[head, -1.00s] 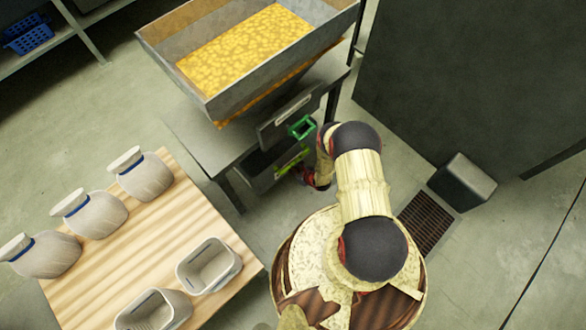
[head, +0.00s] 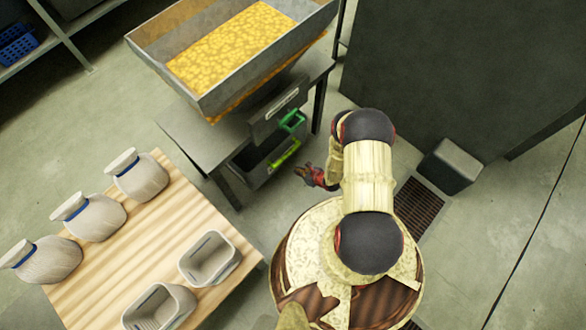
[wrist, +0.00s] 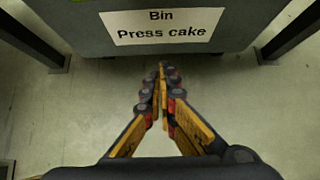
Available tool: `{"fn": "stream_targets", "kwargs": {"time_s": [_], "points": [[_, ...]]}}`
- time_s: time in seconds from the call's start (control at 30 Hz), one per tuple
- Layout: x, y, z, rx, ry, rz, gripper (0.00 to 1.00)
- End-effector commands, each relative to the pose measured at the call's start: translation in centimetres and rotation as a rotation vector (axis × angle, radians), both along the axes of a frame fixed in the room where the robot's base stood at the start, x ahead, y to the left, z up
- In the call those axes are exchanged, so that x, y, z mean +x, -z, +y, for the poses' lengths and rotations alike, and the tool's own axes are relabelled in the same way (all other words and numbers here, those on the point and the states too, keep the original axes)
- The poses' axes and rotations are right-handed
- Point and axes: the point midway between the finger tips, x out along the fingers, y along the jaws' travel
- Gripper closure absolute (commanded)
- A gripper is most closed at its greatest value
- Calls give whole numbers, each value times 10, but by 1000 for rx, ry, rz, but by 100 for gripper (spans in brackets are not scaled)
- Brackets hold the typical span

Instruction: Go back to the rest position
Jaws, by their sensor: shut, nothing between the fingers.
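My gripper (head: 308,174) shows in the head view at the end of my arm, just right of the machine's lower front. It also shows in the wrist view (wrist: 163,72), where its fingers meet at the tips with nothing between them. In the wrist view it points at a grey bin (wrist: 70,25) with a white label (wrist: 157,27) reading "Bin Press cake". The fingertips appear a little below the label, apart from it as far as I can tell.
A hopper (head: 165,85) of yellow material stands on a grey table (head: 185,125). Below are a green handle (head: 292,121) and a lime handle (head: 285,153). A dark grey block (head: 450,165) stands right.

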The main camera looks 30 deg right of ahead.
Motion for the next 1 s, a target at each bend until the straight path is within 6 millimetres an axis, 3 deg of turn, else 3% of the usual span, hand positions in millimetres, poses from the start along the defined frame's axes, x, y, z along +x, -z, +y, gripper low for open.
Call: {"fn": "stream_targets", "kwargs": {"time_s": [0.2,0.57,0.67,0.83,1.0], "points": [[-13,-16,-6,0,1,-1,100],[-16,-16,-4,11,0,2,100],[-26,-17,15,36,-64,9,100],[-72,-25,71,120,-240,50,100],[-84,-73,100,171,-465,36,100]]}}
